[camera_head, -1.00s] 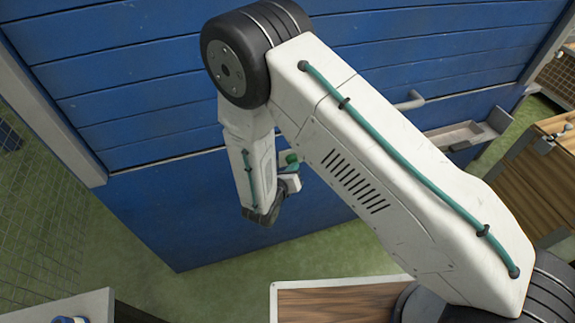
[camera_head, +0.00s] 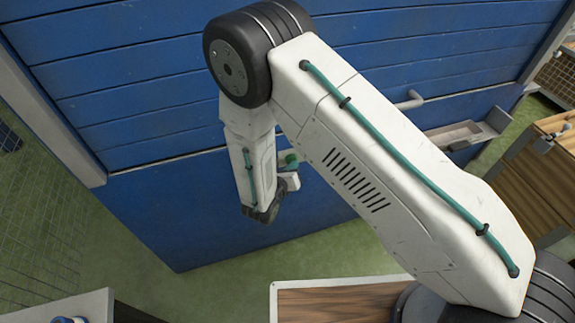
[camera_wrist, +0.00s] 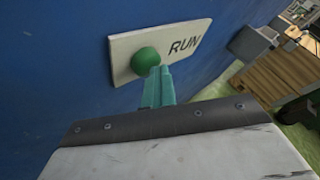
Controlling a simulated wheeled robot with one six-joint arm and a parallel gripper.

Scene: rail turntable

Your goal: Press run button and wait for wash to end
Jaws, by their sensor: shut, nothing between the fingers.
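The run button is a round green knob (camera_wrist: 145,61) on a pale plate (camera_wrist: 187,42) marked RUN, in the wrist view. The plate is fixed to a blue wall (camera_wrist: 50,60), which is the blue slatted front (camera_head: 150,60) in the head view. My gripper (camera_wrist: 160,72) is shut, with its teal fingertips at the lower right edge of the green button. I cannot tell whether they touch it. In the head view my arm hides the button and most of the gripper; a bit of green (camera_head: 289,158) shows beside the wrist.
A grey handle (camera_head: 410,103) and a small grey tray (camera_head: 465,134) are on the blue front at right. A wooden crate (camera_head: 540,180) stands at far right. A wire mesh fence (camera_head: 40,215) is at left. Green floor (camera_head: 290,255) shows below the front.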

